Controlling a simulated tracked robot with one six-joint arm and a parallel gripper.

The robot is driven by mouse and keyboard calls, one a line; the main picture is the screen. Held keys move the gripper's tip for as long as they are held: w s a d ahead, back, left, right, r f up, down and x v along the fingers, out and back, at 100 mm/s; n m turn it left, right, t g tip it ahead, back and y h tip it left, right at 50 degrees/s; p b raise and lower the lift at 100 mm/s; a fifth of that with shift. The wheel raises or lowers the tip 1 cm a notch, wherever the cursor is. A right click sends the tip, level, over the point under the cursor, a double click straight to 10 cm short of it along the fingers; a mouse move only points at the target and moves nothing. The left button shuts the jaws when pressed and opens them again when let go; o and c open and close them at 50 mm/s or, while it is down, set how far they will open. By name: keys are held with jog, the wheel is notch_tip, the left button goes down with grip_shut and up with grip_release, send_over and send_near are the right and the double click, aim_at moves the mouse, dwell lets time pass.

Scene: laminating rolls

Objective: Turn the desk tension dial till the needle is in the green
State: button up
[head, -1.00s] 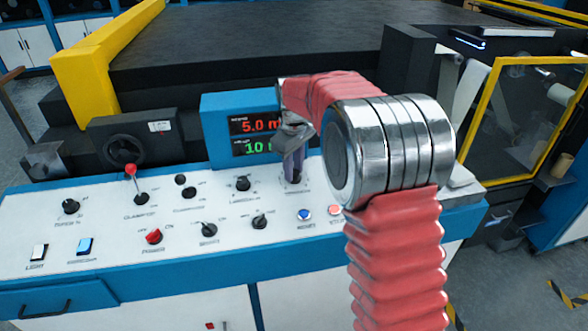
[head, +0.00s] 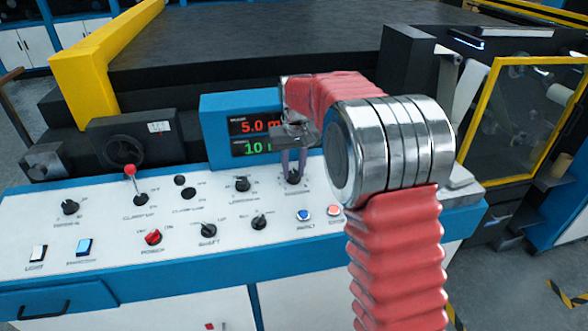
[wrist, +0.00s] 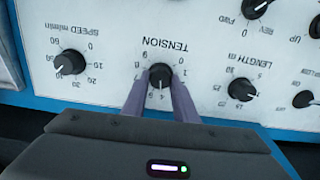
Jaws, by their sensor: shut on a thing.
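The tension dial (wrist: 160,76) is a black knob on the white desk panel, its label upside down in the wrist view. It also shows in the head view (head: 293,178), under my gripper. My gripper (wrist: 159,88) points down at the panel with one grey-purple finger on each side of the dial, shut on it. In the head view, my gripper (head: 293,170) stands in front of the display's right side. A small white plate (head: 159,127) above the handwheel may be a gauge; it is too small to read. I cannot make out a needle or a green band.
The speed knob (wrist: 69,62) and length knob (wrist: 242,89) flank the dial in the wrist view. A blue-framed display (head: 250,133) stands behind, partly covered by my arm. A red-tipped lever (head: 131,172), several knobs and a blue button (head: 304,215) share the panel.

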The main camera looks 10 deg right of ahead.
aim_at(295, 177)
dwell(0.3)
jog(key=o, duration=1.1)
jog(key=shift+c, duration=0.2)
jog(key=shift+r, duration=0.1)
notch_tip(295, 177, up, 14)
jog(key=s, duration=0.1)
jog(key=shift+s+f, duration=0.25)
jog(key=shift+s, duration=0.1)
